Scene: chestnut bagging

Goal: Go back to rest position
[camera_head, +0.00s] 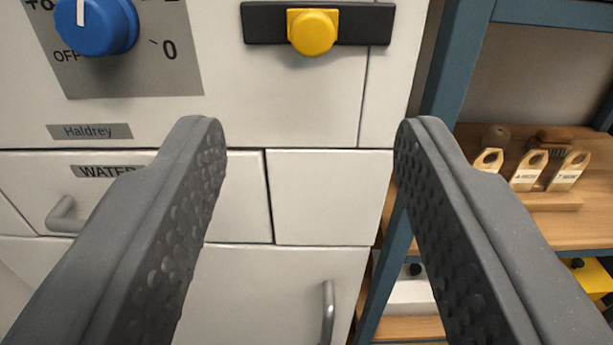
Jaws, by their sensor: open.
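My gripper (306,135) is open, with its two dark grey, dimpled fingers wide apart and nothing between them. It faces the front of a white machine (285,105) that carries a "Haldrey" label. A blue knob (97,24) with a white mark sits at the upper left on a grey panel marked OFF and 0. A yellow knob (313,31) on a black bar is at the top, above and between the fingertips. Neither finger visibly touches the machine. The fingers hide parts of the machine front and the shelf.
A drawer labelled WATER (100,172) has a grey handle (62,215) at the left. Another handle (328,312) is on a lower door. At the right, a blue-framed wooden shelf (590,225) holds several tagged wooden items (528,171), a brush and, lower, a yellow thing.

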